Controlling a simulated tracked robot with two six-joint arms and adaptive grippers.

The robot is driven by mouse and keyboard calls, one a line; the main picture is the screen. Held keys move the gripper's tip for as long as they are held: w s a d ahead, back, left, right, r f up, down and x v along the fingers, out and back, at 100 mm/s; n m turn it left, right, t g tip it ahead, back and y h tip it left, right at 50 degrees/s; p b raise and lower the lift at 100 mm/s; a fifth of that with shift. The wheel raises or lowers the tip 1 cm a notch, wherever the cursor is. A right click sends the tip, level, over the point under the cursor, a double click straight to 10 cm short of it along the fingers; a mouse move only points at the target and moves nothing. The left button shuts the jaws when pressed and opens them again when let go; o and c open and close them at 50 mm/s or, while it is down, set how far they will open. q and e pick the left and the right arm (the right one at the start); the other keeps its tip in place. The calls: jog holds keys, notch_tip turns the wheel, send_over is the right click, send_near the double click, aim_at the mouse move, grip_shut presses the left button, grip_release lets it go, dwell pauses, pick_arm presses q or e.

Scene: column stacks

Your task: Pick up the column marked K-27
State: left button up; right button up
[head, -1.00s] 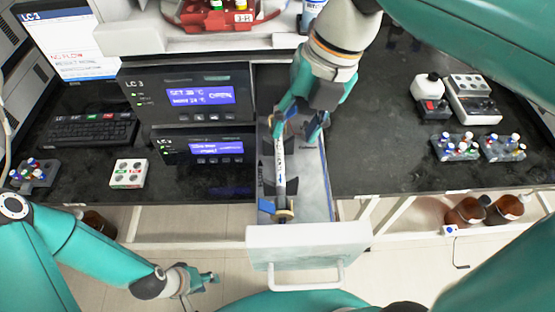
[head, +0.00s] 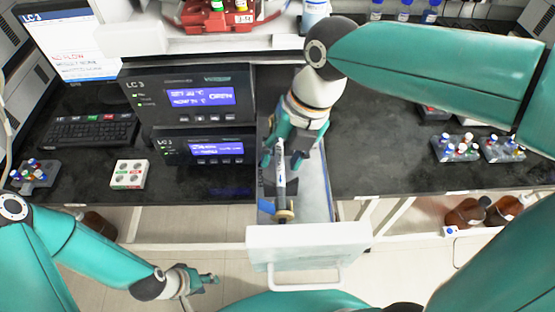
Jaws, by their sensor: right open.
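A slim white column (head: 281,182) with a tan end fitting lies lengthwise in the open drawer (head: 309,237) of the LC 3 unit; its marking is too small to read. A blue piece (head: 266,207) sits beside its near end. My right gripper (head: 283,161) is over the column's far part, pointing down, with its fingers apart on either side of it. I cannot tell whether they touch it. The gripper hides the column's far end. My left gripper (head: 208,279) is low at the left, in front of the bench and away from the column; its finger opening is unclear.
The LC 3 modules (head: 188,97) stand left of the drawer, close to my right gripper. A keyboard (head: 90,131), a white block (head: 129,174) and vial racks (head: 457,149) are on the dark bench. Brown bottles (head: 466,214) stand below at right.

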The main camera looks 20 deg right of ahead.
grip_shut()
jog(key=shift+r, duration=0.2)
